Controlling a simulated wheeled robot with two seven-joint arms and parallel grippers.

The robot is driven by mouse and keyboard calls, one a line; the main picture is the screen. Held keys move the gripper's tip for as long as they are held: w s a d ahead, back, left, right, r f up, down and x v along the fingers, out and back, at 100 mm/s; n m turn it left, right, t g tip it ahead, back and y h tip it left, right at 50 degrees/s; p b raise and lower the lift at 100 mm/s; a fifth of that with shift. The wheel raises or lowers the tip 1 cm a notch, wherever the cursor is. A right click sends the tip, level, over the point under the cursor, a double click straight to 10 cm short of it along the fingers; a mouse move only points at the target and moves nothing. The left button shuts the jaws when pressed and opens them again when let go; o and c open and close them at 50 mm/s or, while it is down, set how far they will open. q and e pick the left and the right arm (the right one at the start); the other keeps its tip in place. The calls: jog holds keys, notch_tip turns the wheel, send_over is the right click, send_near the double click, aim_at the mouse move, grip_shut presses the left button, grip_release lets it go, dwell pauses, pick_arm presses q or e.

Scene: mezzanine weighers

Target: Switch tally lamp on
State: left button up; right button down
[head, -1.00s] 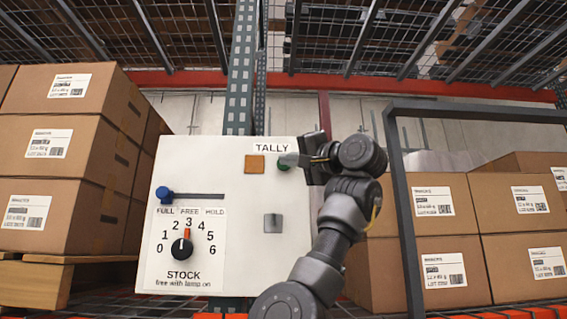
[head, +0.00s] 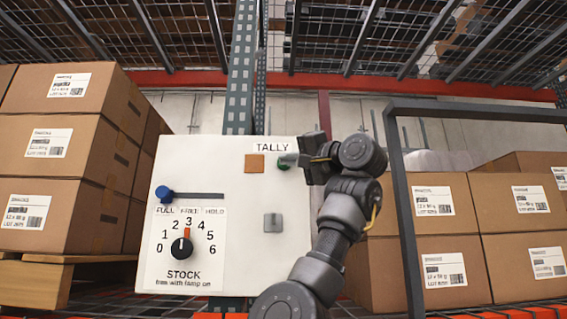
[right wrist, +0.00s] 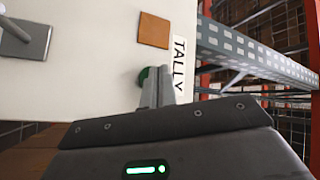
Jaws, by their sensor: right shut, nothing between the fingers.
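The white control panel (head: 230,215) stands upright in the middle of the head view. Under its TALLY label (head: 272,147) are an orange-brown square lamp (head: 255,163) and, to its right, a green button (head: 283,165). In the right wrist view the lamp (right wrist: 154,30) looks flat and unlit, and the green button (right wrist: 143,77) is partly hidden behind the fingers. My right gripper (head: 292,159) is shut and empty, its fingertips at the button. I cannot tell whether they touch it. My left gripper is not in view.
The panel also carries a blue slider knob (head: 164,193), a black STOCK dial (head: 181,248) pointing near 3, and a grey toggle plate (head: 273,223). Stacked cartons (head: 65,160) stand at left. A dark metal frame (head: 403,200) and more cartons (head: 441,204) stand at right.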

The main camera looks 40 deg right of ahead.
jog(key=shift+w, duration=0.15)
dwell(0.4)
jog(key=shift+w+d, duration=0.2)
jog(key=shift+d, duration=0.05)
jog(key=shift+s, duration=0.1)
jog(key=shift+s+a+b, duration=0.2)
jog(key=shift+a+b, duration=0.05)
jog(key=shift+b, duration=0.25)
jog(key=s+a+b, duration=0.1)
jog(key=s+b, duration=0.1)
jog(key=s+a+b, duration=0.1)
jog(key=s+a, duration=0.1)
jog(key=shift+s+a+b, duration=0.3)
jog(key=shift+s+b, duration=0.1)
jog(key=shift+d, duration=0.1)
dwell(0.7)
